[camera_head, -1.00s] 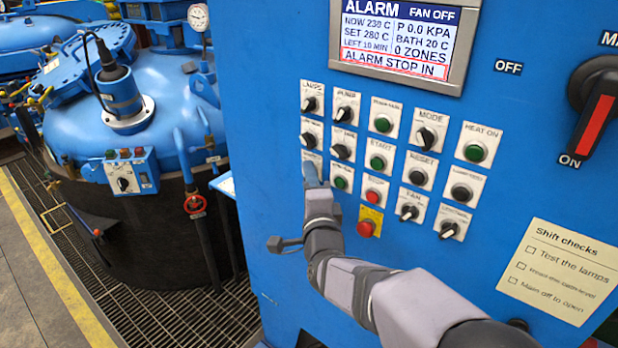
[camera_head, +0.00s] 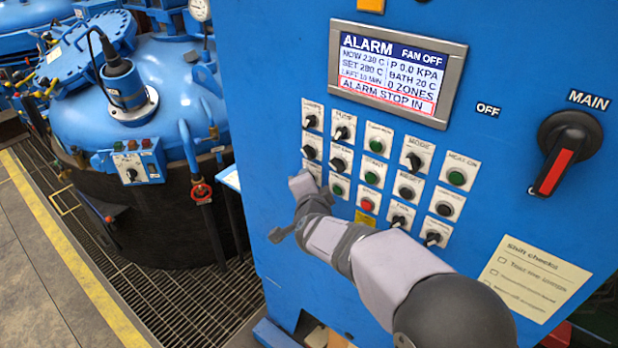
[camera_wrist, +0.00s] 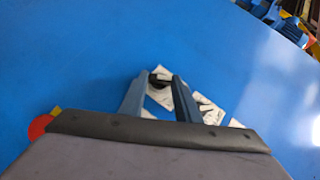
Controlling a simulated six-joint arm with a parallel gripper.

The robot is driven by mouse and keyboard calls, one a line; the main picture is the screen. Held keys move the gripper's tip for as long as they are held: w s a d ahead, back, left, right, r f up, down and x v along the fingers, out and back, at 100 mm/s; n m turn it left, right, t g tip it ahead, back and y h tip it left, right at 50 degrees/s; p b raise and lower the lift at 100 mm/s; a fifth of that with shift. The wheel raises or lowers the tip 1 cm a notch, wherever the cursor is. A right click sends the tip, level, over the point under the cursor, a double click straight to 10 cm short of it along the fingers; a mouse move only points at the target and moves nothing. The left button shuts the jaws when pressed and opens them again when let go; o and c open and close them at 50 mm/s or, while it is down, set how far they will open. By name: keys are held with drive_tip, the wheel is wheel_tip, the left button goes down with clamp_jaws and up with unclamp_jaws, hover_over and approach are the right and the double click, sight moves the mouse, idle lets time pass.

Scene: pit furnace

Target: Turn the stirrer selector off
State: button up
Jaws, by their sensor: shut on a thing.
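On the blue control panel, a selector in the left column, third row, sits on a white label plate (camera_head: 312,168) largely covered by my gripper (camera_head: 302,184). Its lettering is too small to read, so I cannot confirm from it that this is the stirrer selector. In the wrist view my gripper (camera_wrist: 162,78) has its two blue-grey fingers closed around a small dark knob (camera_wrist: 160,77) on a white plate. Most of the knob is hidden between the fingers, so its pointing direction cannot be told.
Close by are other selectors (camera_head: 309,121), green buttons (camera_head: 371,178), a red button (camera_head: 367,204) and a yellow plate (camera_head: 365,218) partly behind my arm. The display (camera_head: 396,72) reads ALARM, FAN OFF. The main switch (camera_head: 568,152) is at right. Panel left of the selectors is bare.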

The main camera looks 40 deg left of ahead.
idle(0.4)
drive_tip(key=o, duration=1)
drive_tip(key=shift+o, duration=0.2)
drive_tip(key=shift+s+d, duration=0.1)
drive_tip(key=b+v, duration=0.3)
drive_tip(key=v, duration=0.4)
drive_tip(key=shift+r, duration=0.1)
